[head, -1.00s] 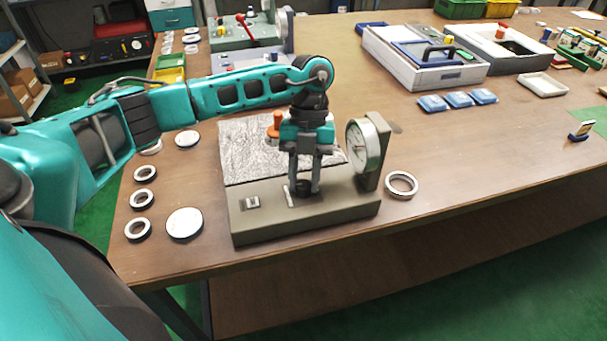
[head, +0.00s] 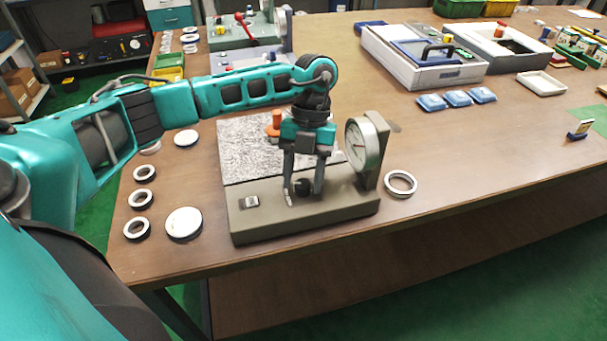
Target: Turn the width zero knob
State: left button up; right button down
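The grey bearing-gauge fixture (head: 340,208) stands near the table's front edge, with a round dial (head: 363,145) at its right end. A small black knob (head: 303,186) sits on the fixture's base. My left gripper (head: 304,192) points down over the base, its two fingers apart on either side of the knob. I see gaps between the knob and the fingers, though exact contact is hard to tell. Which knob is the width zero knob cannot be read. An orange knob-like part (head: 274,124) shows behind the gripper. My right gripper is out of view.
Several bearing rings (head: 141,199) and a flat white-topped disc (head: 184,223) lie left of the fixture. One ring (head: 401,184) lies close to its right. A speckled plate (head: 235,150) lies behind the base.

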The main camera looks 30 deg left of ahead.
pick_arm(q)
jog(key=shift+o, duration=0.5)
jog(key=shift+r, duration=0.1)
jog(key=v, duration=1.2)
jog(key=shift+r+p, duration=0.35)
jog(key=shift+p, duration=0.1)
